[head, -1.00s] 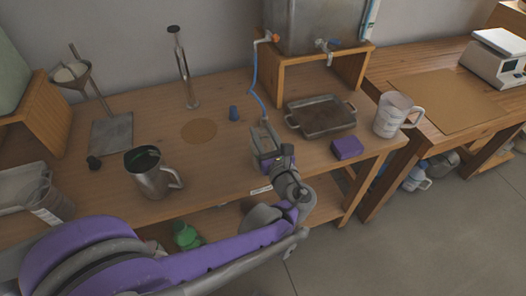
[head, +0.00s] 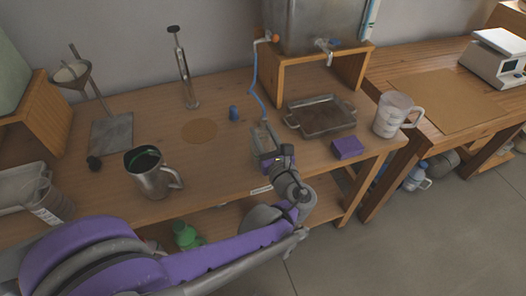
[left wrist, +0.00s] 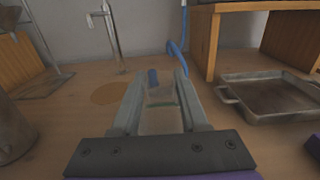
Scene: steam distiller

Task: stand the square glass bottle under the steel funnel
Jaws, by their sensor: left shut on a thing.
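The square glass bottle (head: 259,147) is clear and stands upright on or just above the bench, near its front edge; I cannot tell if it touches the wood. My left gripper (head: 271,152) is shut on it, and its jaws partly hide it. In the left wrist view the bottle (left wrist: 160,118) sits between the two fingers. The steel funnel (head: 72,75) hangs on a stand at the back left of the bench. The stand's flat metal base (head: 112,135) is bare. My right gripper is out of view.
A steel jug (head: 150,175) stands between the bottle and the funnel stand. A blue hose (head: 252,85) hangs close behind the bottle. A metal tray (head: 322,118) lies right.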

